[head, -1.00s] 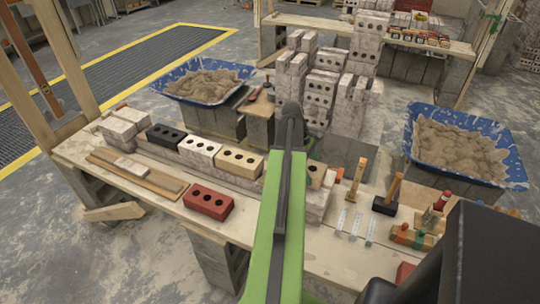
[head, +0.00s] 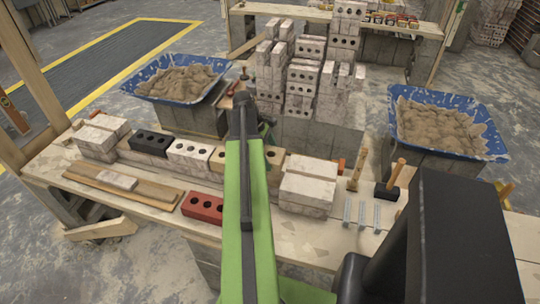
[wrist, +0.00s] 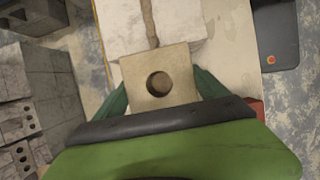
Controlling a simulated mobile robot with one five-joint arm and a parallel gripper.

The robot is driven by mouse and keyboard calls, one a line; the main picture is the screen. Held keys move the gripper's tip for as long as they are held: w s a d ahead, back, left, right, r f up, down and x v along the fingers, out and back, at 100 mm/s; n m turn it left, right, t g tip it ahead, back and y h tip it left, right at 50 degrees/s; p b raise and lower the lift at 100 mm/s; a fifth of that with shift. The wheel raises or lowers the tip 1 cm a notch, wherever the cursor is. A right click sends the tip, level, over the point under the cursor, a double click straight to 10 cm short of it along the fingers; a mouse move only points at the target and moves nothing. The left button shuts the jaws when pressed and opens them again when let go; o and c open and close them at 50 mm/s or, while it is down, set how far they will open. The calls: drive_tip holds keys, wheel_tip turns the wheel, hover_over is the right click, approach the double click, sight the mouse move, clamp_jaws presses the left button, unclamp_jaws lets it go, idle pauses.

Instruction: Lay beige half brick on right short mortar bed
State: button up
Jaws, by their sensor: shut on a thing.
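In the wrist view my gripper (wrist: 160,88) has its green fingers on either side of a beige half brick (wrist: 179,68) with one round hole. It is shut on this brick. Pale block tops (wrist: 122,30) lie beyond the brick, with a narrow brownish strip (wrist: 150,18) between them. I cannot tell whether that strip is the right short mortar bed.
Black (head: 151,143) and white (head: 188,152) bricks stand in the row. A red brick (head: 202,207) lies in front. Two blue mortar tubs (head: 184,78) (head: 443,125) stand behind the bench. A mallet (head: 391,182) and metal strips (head: 362,213) lie at right.

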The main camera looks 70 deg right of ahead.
drive_tip(key=shift+s+d+f+b, duration=0.1)
drive_tip(key=shift+s+f+b, duration=0.05)
drive_tip(key=shift+f+b, duration=2.45)
drive_tip(key=shift+f, duration=0.5)
drive_tip(key=o, duration=2)
drive_tip(key=shift+c, duration=0.2)
drive_tip(key=p+v, duration=1.5)
drive_tip(key=v, duration=0.2)
drive_tip(key=shift+r+p, duration=0.25)
drive_tip(key=shift+p, duration=0.05)
